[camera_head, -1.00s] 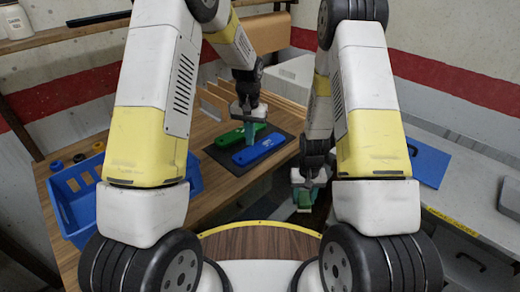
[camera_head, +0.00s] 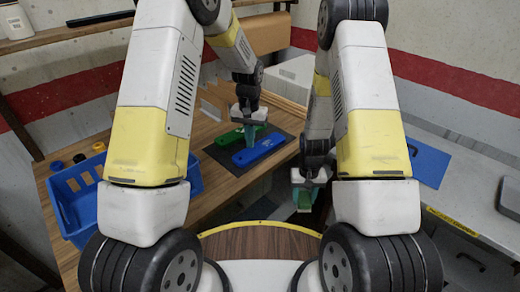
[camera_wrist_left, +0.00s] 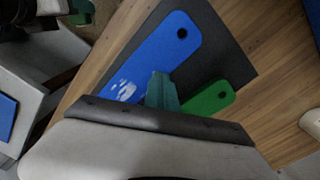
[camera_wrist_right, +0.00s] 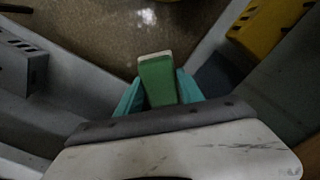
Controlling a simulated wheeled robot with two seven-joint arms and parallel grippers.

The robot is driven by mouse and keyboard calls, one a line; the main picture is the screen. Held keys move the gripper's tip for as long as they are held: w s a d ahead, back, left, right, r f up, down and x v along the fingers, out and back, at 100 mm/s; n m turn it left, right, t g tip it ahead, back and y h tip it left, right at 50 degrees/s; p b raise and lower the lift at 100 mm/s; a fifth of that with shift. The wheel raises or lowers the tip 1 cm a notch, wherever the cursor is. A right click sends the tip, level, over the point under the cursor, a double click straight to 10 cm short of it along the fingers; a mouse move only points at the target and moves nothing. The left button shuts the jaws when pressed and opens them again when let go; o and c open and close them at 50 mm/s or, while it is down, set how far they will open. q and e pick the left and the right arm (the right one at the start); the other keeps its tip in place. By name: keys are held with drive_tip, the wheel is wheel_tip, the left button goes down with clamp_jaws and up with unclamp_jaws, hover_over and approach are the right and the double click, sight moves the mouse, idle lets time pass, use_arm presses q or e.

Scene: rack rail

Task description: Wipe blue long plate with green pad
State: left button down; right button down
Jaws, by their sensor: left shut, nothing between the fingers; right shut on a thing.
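The blue long plate (camera_head: 262,149) lies on a dark mat (camera_head: 221,157) on the wooden table. In the left wrist view the blue plate (camera_wrist_left: 152,62) has a hole at one end and whitish marks on its face. A green plate (camera_head: 229,138) lies beside it; it also shows in the left wrist view (camera_wrist_left: 208,98). My left gripper (camera_head: 249,139) is shut and empty, pointing down over the two plates; I cannot tell whether it touches them. My right gripper (camera_head: 304,205) is shut on the green pad (camera_wrist_right: 158,80), off the table's right side. The pad has a pale end.
A blue basket (camera_head: 75,203) stands at the table's left, with several small yellow and dark round items (camera_head: 79,158) behind it. A grey counter (camera_head: 470,190) with a blue sheet (camera_head: 428,165) is at the right. A grey box (camera_head: 295,72) stands behind.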

use_arm(q)
drive_tip(key=shift+r, duration=3)
